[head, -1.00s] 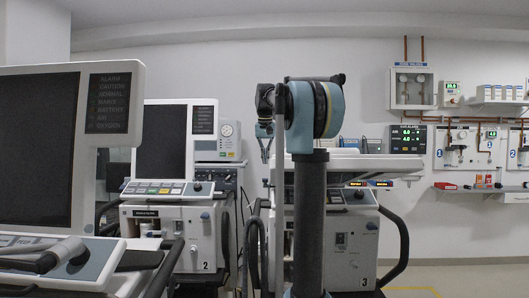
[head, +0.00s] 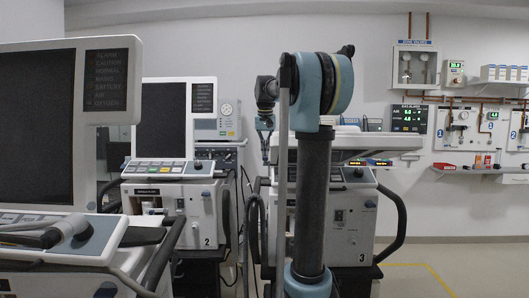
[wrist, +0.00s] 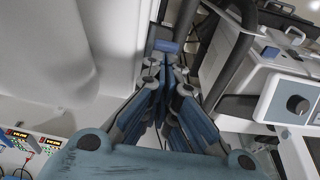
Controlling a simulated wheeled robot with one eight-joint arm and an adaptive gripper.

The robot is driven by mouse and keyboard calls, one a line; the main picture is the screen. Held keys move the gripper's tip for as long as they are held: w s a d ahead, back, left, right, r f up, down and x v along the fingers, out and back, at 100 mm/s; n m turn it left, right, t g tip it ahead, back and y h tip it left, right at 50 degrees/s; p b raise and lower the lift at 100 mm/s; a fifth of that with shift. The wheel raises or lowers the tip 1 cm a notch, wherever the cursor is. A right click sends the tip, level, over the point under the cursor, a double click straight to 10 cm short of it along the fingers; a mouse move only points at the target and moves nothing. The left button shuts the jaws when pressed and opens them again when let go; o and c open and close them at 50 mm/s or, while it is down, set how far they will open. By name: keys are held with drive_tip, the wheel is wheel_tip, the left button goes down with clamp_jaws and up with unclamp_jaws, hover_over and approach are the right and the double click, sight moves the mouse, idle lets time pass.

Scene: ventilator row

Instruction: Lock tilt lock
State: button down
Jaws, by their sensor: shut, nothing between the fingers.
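I cannot single out a part that is surely the tilt lock. In the wrist view my gripper (wrist: 163,66) is shut and empty, its blue-grey fingers together. A small blue block (wrist: 165,46) shows just past the fingertips; whether they touch it I cannot tell. A white ventilator panel with a dark round knob (wrist: 297,105) is at the right of that view. In the head view ventilator 2 (head: 158,210) has a tilted dark screen (head: 161,120). Ventilator 3 (head: 352,222) is partly hidden behind my arm.
A large screen (head: 40,110) on a nearer ventilator fills the left of the head view. A black handle (head: 392,215) curves beside ventilator 3. Floor (head: 440,262) at the right is clear.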

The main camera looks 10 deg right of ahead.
sight(265, 157)
drive_tip(key=shift+s+a+f, duration=0.1)
drive_tip(key=shift+s+f, duration=0.15)
drive_tip(key=shift+s, duration=0.2)
drive_tip(key=shift+s+a+f, duration=0.1)
drive_tip(key=shift+s+f, duration=0.15)
drive_tip(key=shift+s, duration=0.2)
drive_tip(key=shift+w, duration=0.15)
drive_tip(key=shift+w+d+r, duration=0.2)
drive_tip(key=shift+w+r, duration=0.15)
drive_tip(key=shift+w, duration=0.25)
drive_tip(key=shift+w+r, duration=0.15)
drive_tip(key=shift+r, duration=0.1)
drive_tip(key=r, duration=0.1)
drive_tip(key=w+r, duration=0.1)
drive_tip(key=r, duration=0.1)
drive_tip(key=shift+w+d+r, duration=0.15)
drive_tip(key=shift+r, duration=0.15)
drive_tip(key=s+v, duration=0.2)
drive_tip(key=v, duration=0.7)
drive_tip(key=shift+a, duration=0.3)
